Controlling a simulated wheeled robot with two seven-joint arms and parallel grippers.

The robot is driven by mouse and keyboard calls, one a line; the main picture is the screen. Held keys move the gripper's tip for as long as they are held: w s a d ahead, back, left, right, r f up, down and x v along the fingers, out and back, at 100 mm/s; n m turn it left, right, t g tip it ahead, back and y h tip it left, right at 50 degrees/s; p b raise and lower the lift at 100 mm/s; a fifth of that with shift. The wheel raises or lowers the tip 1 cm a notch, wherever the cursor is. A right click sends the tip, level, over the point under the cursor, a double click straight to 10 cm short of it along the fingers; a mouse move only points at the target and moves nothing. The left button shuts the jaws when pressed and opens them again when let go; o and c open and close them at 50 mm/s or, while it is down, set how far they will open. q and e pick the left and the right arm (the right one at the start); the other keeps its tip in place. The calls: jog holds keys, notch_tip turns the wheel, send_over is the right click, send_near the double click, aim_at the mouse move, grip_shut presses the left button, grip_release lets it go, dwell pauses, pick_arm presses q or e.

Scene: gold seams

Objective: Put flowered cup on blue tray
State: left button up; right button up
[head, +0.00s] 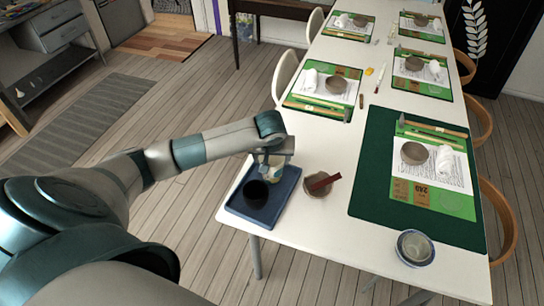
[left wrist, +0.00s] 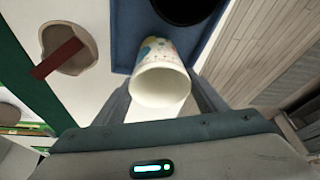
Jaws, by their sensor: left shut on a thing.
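The flowered cup (left wrist: 160,72) is white with coloured patterns and sits between the fingers of my left gripper (left wrist: 163,98), which is shut on it. In the head view the cup (head: 274,172) is partly hidden by the gripper (head: 272,162). It shows over the far part of the blue tray (head: 233,206). I cannot tell whether its base touches the tray. The tray also shows in the left wrist view (left wrist: 132,35), beyond the cup. My right gripper is not in view.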

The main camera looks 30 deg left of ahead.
pick_arm(q)
jog(key=shift+f, duration=0.15)
jog(key=o, duration=1.6)
jog(key=shift+r, duration=0.25)
jog(key=shift+d+r, duration=0.1)
jog(key=shift+r, duration=0.1)
jog(key=b+v, duration=0.3)
jog(key=v, duration=0.8)
jog(key=shift+s+r, duration=0.15)
jog(key=shift+r, duration=0.1)
